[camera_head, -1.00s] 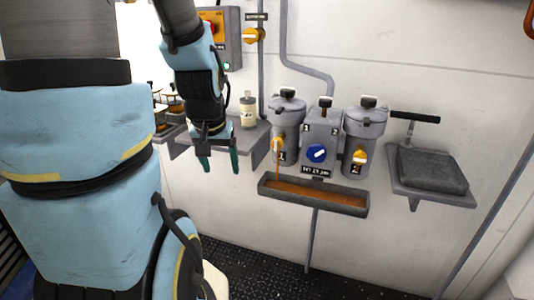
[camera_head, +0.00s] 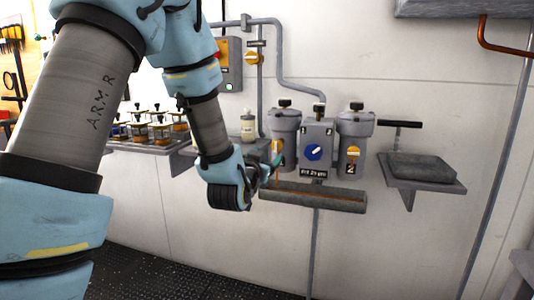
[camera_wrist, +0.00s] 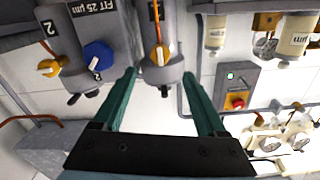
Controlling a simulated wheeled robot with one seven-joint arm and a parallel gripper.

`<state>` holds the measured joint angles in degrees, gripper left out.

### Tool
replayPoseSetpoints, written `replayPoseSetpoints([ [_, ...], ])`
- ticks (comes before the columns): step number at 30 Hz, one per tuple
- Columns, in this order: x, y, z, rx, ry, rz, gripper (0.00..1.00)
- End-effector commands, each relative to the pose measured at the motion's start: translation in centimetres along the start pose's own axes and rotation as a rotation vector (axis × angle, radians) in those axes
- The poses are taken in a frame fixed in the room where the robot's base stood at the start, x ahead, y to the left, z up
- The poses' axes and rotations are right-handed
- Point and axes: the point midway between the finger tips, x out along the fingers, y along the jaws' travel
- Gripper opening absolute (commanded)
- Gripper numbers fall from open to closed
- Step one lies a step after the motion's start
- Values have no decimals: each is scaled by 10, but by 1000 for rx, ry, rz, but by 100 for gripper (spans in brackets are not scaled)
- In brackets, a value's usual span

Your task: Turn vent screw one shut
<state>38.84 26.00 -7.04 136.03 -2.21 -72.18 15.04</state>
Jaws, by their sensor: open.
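The first filter housing (camera_head: 284,128) is a grey canister on the wall, left of a block with a blue knob (camera_head: 314,152). A black screw (camera_head: 285,103) stands on its lid, apparently vent screw one. In the wrist view, which is upside down, that screw (camera_wrist: 165,91) shows between the fingers, below an orange valve knob (camera_wrist: 160,54). My gripper (camera_head: 277,160) is open and empty, in front of the housing and below its lid. Its teal fingers also frame the housing in the wrist view (camera_wrist: 158,74). I cannot tell whether they touch it.
The second housing (camera_head: 355,128) has an orange knob. A drip tray (camera_head: 320,197) hangs below, with an orange stream entering it. A shelf with a grey pad (camera_head: 422,167) is right; a cream bottle (camera_head: 247,125) and a jar shelf (camera_head: 150,147) are left.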

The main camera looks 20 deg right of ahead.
Motion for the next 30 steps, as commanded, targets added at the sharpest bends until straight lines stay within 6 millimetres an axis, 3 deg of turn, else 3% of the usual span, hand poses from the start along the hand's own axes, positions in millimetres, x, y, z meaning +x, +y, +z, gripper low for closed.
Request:
replayPoseSetpoints([
  [9,58,-1,-1,-1,-3,-1,74],
  [15,85,-1,0,-1,-3,-1,74],
  [28,96,-1,1,0,-4,-1,74],
  [30,96,-1,0,-1,-4,-1,69],
])
